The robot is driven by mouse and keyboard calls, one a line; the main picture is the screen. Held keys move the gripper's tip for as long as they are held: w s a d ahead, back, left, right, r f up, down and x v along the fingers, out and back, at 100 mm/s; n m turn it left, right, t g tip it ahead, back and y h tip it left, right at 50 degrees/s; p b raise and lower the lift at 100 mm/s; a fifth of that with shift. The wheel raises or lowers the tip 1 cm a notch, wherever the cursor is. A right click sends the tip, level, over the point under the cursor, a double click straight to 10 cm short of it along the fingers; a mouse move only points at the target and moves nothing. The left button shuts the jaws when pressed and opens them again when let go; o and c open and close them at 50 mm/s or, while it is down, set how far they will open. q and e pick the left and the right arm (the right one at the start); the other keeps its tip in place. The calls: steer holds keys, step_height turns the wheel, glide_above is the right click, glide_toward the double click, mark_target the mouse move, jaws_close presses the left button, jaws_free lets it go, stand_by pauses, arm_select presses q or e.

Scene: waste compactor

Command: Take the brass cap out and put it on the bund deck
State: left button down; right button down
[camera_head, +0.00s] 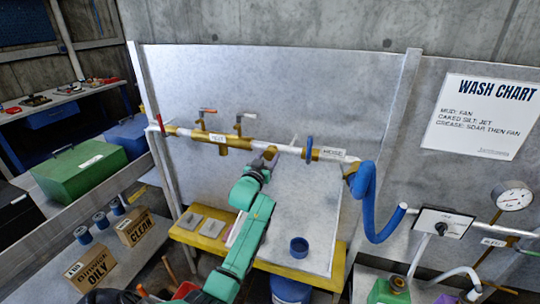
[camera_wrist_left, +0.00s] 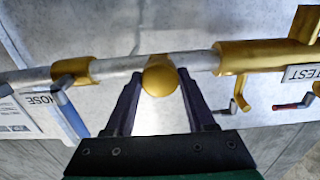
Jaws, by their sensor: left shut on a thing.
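The brass cap (camera_wrist_left: 160,79) is a rounded, brass-coloured piece at the pipe, between the jaws of my left gripper (camera_wrist_left: 158,90) in the wrist view. The gripper is shut on it. In the head view the left gripper (camera_head: 266,158) reaches up to the pipe's middle, and the cap (camera_head: 271,151) shows only in part there. The cap still appears to be at the pipe. The yellow-edged bund deck (camera_head: 190,238) lies below, in front of the grey panel, partly behind my left arm. My right gripper is not in view.
The pipe (camera_head: 290,149) carries a brass valve body (camera_head: 222,139) on the left and a blue lever (camera_head: 309,148) on the right. A blue hose (camera_head: 367,200) hangs at right. Grey plates (camera_head: 212,227) and a blue cup (camera_head: 299,247) occupy parts of the deck.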

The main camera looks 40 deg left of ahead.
arm_select(q)
steer(key=shift+r+n+p, duration=0.25)
steer(key=shift+n+p, duration=0.3)
steer(key=shift+n, duration=0.25)
steer(key=shift+n+p, duration=0.4)
steer(key=shift+n, duration=1.1)
steer(key=shift+f+n, duration=0.25)
steer(key=shift+n, duration=1.05)
steer(key=shift+s, duration=0.1)
steer(key=shift+s+d, duration=0.15)
steer(key=shift+s, duration=0.2)
steer(key=shift+s+d, duration=0.1)
steer(key=shift+s, duration=0.25)
steer(key=shift+v, duration=2.05)
